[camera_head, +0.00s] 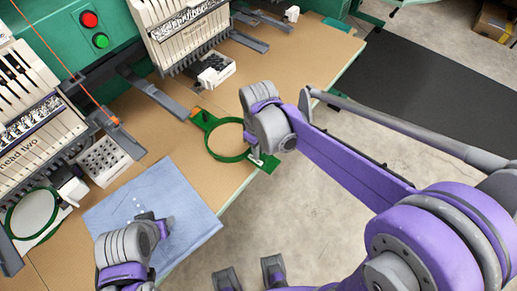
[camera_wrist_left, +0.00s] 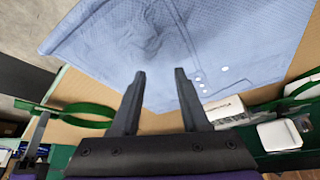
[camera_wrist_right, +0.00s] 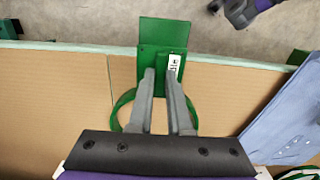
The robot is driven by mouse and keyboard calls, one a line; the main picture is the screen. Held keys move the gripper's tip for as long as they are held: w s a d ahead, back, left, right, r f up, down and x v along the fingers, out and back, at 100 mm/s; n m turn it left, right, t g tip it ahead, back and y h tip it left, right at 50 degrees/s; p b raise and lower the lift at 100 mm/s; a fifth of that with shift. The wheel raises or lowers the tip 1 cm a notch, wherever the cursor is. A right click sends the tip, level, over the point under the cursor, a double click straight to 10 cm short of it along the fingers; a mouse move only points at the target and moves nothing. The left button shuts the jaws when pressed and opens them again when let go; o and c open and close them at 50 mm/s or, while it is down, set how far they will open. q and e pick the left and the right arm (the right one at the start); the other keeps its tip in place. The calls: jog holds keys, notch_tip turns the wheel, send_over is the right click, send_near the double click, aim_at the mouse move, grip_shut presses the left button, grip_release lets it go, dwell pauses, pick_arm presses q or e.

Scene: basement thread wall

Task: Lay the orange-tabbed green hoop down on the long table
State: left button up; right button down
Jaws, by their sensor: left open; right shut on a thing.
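The green hoop (camera_head: 209,153) has an orange tab (camera_head: 196,114) at its far end and a flat green plate (camera_head: 270,165) at its near end. It lies level at the long table's (camera_head: 185,145) front edge, and the plate reaches past the edge. I cannot tell whether it touches the tabletop. My right gripper (camera_head: 258,157) is shut on the plate end beside a white label; the right wrist view shows the plate (camera_wrist_right: 164,32) beyond the fingers (camera_wrist_right: 160,75). My left gripper (camera_head: 168,226) is open and empty above a blue cloth (camera_wrist_left: 210,45).
The blue cloth (camera_head: 197,205) lies at the table's front left. Another green hoop (camera_head: 33,213) with pale fabric is at the left machine head. A white perforated block (camera_head: 103,160) and a caddy (camera_head: 212,70) stand on the table. Bare tabletop surrounds the held hoop.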

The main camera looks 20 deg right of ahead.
pick_arm(q)
jog(key=shift+f, duration=0.1)
pick_arm(e)
jog(key=shift+f, duration=0.1)
jog(key=c, duration=0.8)
grip_release()
jog(key=shift+o, duration=0.2)
pick_arm(q)
jog(key=shift+w+r+p, duration=0.1)
jog(key=shift+r+p, duration=0.4)
jog(key=shift+r, duration=0.1)
pick_arm(e)
notch_tip(320, 180, up, 11)
pick_arm(q)
jog(key=shift+w+r+p, duration=0.2)
jog(key=shift+r+p, duration=0.5)
jog(key=shift+r, duration=0.2)
jog(key=shift+w+r+p, duration=0.2)
jog(key=shift+r+p, duration=0.25)
jog(key=shift+r, duration=0.05)
pick_arm(e)
jog(key=s+d+f+m+t, duration=0.2)
jog(key=s+d+f+m, duration=0.1)
jog(key=s, duration=0.3)
jog(key=s+d+f+m+t, duration=0.3)
jog(key=s+m, duration=0.1)
jog(key=s, duration=0.3)
